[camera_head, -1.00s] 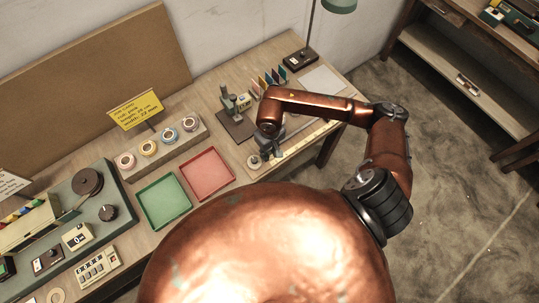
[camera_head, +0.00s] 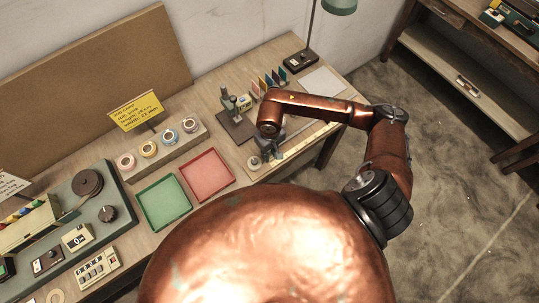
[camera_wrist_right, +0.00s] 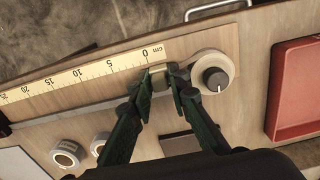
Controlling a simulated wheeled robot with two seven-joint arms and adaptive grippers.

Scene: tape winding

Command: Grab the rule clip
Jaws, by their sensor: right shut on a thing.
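The rule clip (camera_wrist_right: 158,77) is a small dull metal block at the zero end of the yellow rule (camera_wrist_right: 85,75) in the right wrist view. My right gripper (camera_wrist_right: 160,88) has its two dark green fingers shut on the clip, one on each side. In the head view my right gripper (camera_head: 268,154) is low over the near edge of the bench, by the rule's left end (camera_head: 292,150). The arm hides much of the clip there. My left gripper is not in view.
A red tray (camera_head: 233,181) and a green tray (camera_head: 147,210) lie to the left. A small stand (camera_head: 229,104) is behind the gripper. Tape rolls (camera_head: 149,149) sit on a block.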

